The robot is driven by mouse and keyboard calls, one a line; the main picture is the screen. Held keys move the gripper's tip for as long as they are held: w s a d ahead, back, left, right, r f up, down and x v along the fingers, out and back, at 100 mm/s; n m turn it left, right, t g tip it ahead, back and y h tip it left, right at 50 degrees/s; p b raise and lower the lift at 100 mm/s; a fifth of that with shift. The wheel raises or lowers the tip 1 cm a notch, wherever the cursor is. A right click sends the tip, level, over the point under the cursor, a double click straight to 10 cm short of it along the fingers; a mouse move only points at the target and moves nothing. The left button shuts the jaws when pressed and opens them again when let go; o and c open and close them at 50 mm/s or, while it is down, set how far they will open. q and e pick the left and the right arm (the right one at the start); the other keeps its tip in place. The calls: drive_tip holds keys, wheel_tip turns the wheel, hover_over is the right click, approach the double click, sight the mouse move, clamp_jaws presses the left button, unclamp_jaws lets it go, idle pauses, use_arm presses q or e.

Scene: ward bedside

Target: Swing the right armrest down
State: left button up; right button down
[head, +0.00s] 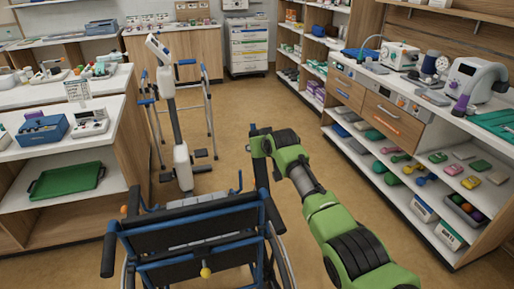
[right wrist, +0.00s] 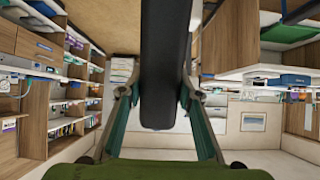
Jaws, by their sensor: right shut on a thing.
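A wheelchair (head: 200,240) with a blue frame and a dark backrest stands at the bottom of the head view, its back toward me. Its right armrest (head: 261,177) stands raised, a dark upright piece at the chair's right side. My right gripper (head: 261,146), on the green arm, is at the upper part of this armrest. In the right wrist view the dark armrest pad (right wrist: 165,60) runs between the two fingers of my right gripper (right wrist: 158,108), which is shut on it. The armrest's hinge is hard to make out. My left gripper is not in view.
A counter (head: 70,140) is at the left and a shelf unit (head: 400,190) at the right.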

drive_tip(key=c, duration=1.4)
unclamp_jaws()
drive_tip(key=shift+c, duration=0.2)
drive_tip(key=shift+s, duration=0.1)
drive_tip(key=v, duration=1.1)
drive_tip(key=shift+s, duration=0.3)
drive_tip(key=shift+d+r, duration=0.15)
